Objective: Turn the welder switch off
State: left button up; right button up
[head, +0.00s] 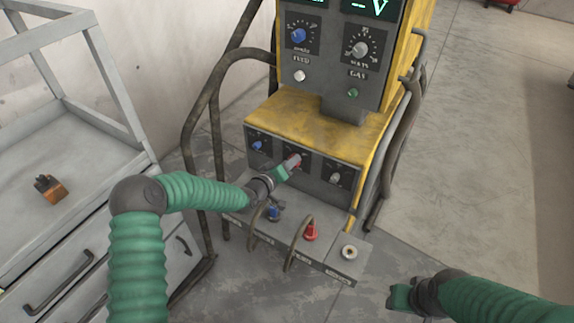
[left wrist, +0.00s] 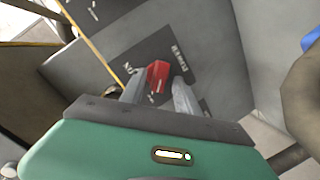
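The welder (head: 310,110) is yellow and grey, with lit displays at the top. Its red switch (head: 298,161) is in the middle of the lower panel row. In the left wrist view the red switch (left wrist: 158,76) shows beside an "ON" label on a dark plate. My left gripper (head: 290,166) reaches the switch from the front left. In the left wrist view its two fingers (left wrist: 160,92) stand apart, one on each side of the switch; contact is unclear. My right gripper (head: 398,297) is low at the right, away from the welder, its opening unclear.
A blue knob (head: 257,145) and a grey knob (head: 336,178) flank the switch. Cables with blue (head: 273,212) and red (head: 310,232) plugs stick out below. A grey cabinet (head: 70,270) stands at the left. The floor at the right is clear.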

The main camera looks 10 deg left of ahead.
pick_arm(q)
jog(key=p+v, duration=0.4)
jog(key=v, duration=1.2)
jog(key=shift+s+a+p, duration=0.2)
jog(key=shift+s+p, duration=0.15)
jog(key=shift+p, duration=0.05)
